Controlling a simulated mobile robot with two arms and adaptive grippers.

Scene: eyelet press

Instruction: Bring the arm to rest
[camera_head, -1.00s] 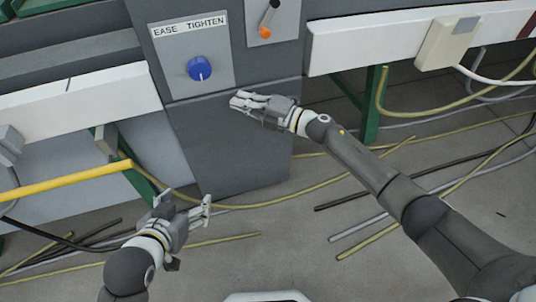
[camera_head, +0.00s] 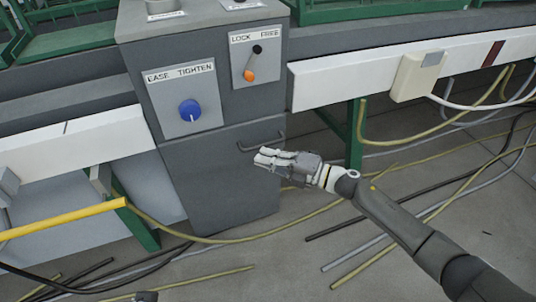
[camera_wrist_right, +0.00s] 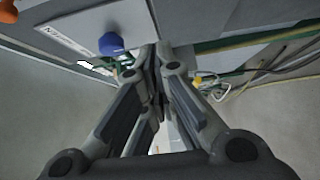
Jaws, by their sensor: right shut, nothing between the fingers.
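My right gripper (camera_head: 268,158) is shut and empty. In the head view it shows in front of the lower cabinet, below and right of the blue knob, and apart from it. Its closed fingers (camera_wrist_right: 158,55) also show in the right wrist view, with the blue knob (camera_wrist_right: 111,43) beyond them to the left. In the head view the blue knob (camera_head: 190,110) sits on a plate marked EASE and TIGHTEN, its white mark pointing down. Only a small dark piece of what seems to be my left gripper (camera_head: 147,296) shows at the bottom edge.
The grey cabinet (camera_head: 220,200) has a bar handle (camera_head: 262,143) right behind my right gripper. An orange-tipped lever (camera_head: 249,75) sits on a LOCK FREE plate, its orange end low. A yellow bar (camera_head: 60,220) stands out at left. Cables and rods lie on the floor.

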